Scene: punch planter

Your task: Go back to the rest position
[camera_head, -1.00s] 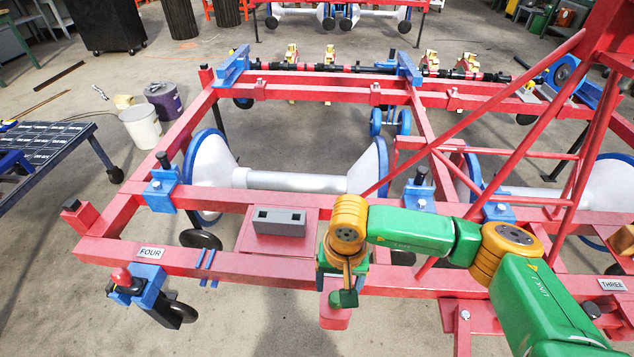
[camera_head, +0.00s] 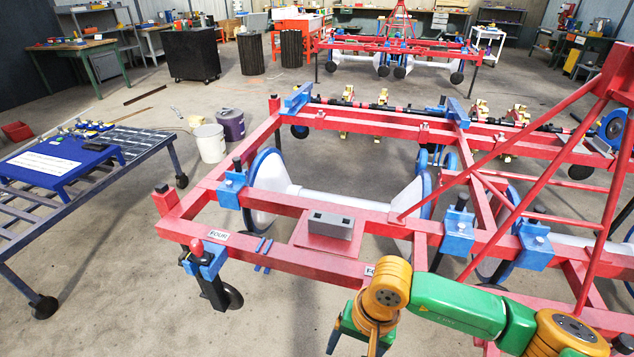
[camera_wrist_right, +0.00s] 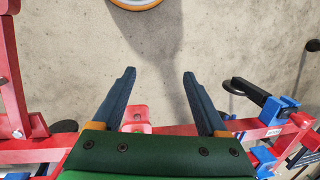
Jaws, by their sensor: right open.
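My right gripper (camera_wrist_right: 159,75) is open in the right wrist view. The grey block with two square holes (camera_head: 331,225) sits on a red plate on that frame, beyond and left of the gripper. My left gripper does not show.
A slatted table with a blue tray (camera_head: 65,163) stands at the left. Slanted red bars (camera_head: 540,140) rise at the right.

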